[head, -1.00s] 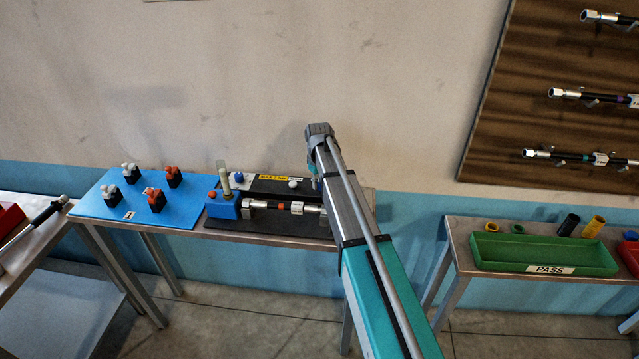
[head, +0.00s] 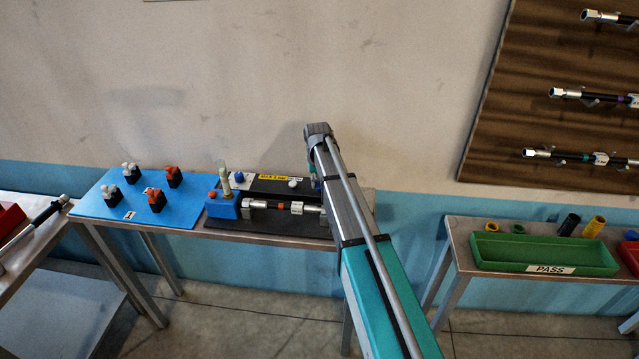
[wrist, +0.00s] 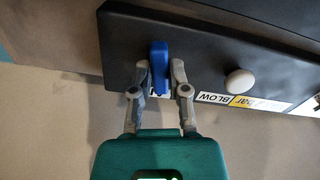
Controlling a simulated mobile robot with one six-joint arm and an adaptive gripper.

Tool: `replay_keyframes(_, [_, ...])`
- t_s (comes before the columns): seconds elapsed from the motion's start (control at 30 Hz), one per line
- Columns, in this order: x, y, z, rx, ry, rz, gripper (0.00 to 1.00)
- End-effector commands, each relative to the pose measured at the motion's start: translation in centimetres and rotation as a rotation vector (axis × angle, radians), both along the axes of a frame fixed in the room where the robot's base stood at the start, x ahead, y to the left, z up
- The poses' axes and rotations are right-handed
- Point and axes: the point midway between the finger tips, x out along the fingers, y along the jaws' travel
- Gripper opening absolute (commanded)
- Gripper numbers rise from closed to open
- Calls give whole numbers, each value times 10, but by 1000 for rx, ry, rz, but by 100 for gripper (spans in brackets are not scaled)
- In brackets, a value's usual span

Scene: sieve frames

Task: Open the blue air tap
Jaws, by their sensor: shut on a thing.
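The blue air tap (wrist: 159,66) shows in the wrist view as a blue lever handle on a dark panel, beside a partly covered white label. My gripper (wrist: 159,72) has one finger on each side of the lever and is shut on it. The lever points roughly along my fingers in this view. In the head view, my own arm hides most of the gripper and the tap at the right end of the test rig (head: 270,230).
A cream knob (wrist: 239,82) stands right of the tap, above a yellow and white label (wrist: 245,101) reading BLOW. Left of the rig, a blue board (head: 180,212) holds several small clamps. A green PASS tray (head: 545,268) stands on the right bench.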

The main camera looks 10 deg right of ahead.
Motion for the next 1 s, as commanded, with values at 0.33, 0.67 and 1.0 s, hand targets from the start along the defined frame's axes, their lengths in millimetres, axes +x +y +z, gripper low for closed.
replay_keyframes(0.33, [0,0,0,1,-1,-219,0])
replay_keyframes(0.67, [1,-1,0,1,-2,-278,0])
replay_keyframes(1.0, [1,-2,0,0,-2,-278,34])
